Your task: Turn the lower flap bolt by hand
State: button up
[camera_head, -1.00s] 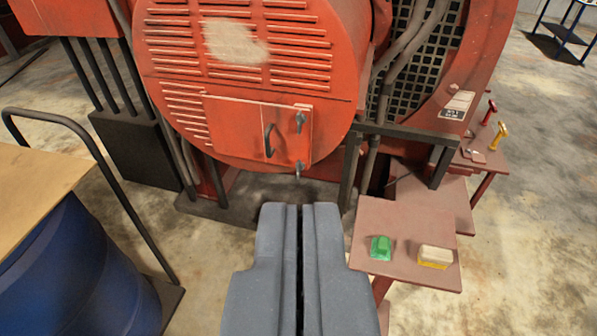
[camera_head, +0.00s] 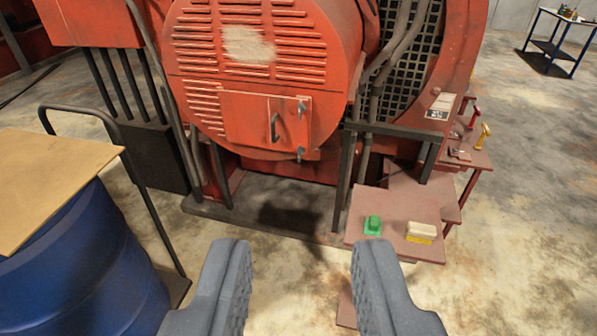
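The lower flap bolt (camera_head: 300,154) is a small dark wing-shaped bolt at the bottom right corner of the orange flap (camera_head: 248,118). The flap is closed on the round orange engine cover. An upper bolt (camera_head: 302,107) sits near the flap's top right corner, and a dark handle (camera_head: 274,127) is between them and to the left. My gripper (camera_head: 298,245) is open and empty, its two grey fingers spread wide. It is below and nearer than the flap, clear of the bolt.
A red-brown stand (camera_head: 398,205) at right carries a green block (camera_head: 373,225) and a cream-and-yellow block (camera_head: 421,231). At left is a blue drum (camera_head: 85,262) under a board (camera_head: 50,180), beside a dark rail (camera_head: 150,205). Open floor lies between them.

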aim_at(300, 150)
jog(key=z, duration=0.3)
jog(key=i, duration=1)
jog(key=u, duration=0.4)
